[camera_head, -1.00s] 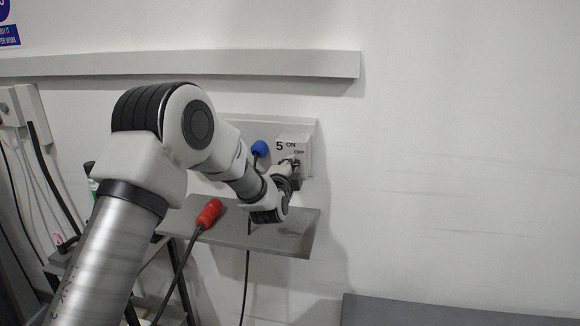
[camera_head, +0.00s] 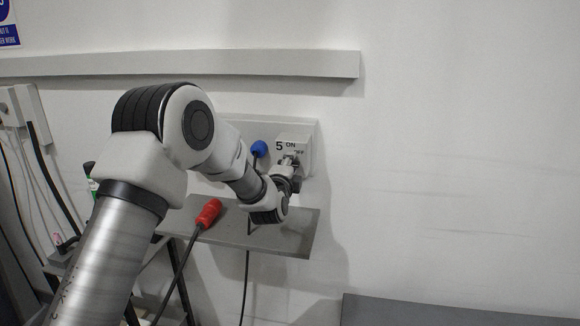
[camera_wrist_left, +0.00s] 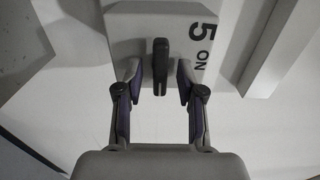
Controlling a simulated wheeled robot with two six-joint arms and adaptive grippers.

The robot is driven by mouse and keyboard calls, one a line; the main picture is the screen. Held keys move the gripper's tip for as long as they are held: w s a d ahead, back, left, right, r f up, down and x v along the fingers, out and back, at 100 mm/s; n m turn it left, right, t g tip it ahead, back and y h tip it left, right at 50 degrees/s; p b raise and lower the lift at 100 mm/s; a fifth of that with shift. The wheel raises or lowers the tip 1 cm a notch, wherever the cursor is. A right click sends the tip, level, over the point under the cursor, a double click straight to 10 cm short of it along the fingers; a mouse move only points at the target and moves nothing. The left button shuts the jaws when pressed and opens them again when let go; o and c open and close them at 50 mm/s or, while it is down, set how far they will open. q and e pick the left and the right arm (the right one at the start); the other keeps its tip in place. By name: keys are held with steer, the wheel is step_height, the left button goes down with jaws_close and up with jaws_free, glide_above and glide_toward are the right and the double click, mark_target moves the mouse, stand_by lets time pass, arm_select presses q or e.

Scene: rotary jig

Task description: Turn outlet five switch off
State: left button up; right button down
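My left gripper (camera_head: 290,162) is at the box in the head view. In the wrist view the left gripper (camera_wrist_left: 158,82) is open, with one finger on each side of the lever and a gap on both sides. The lever is hidden behind the gripper in the head view. My right gripper is not in view.
A blue plug (camera_head: 259,149) is on the panel left of the box. A red connector (camera_head: 209,212) with a black cable lies on the grey shelf (camera_head: 298,236) below. A long rail (camera_head: 280,63) runs above. The wall at right is clear.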

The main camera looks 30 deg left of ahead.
arm_select(q)
steer(key=v, duration=1.2)
steer(key=shift+a, duration=0.1)
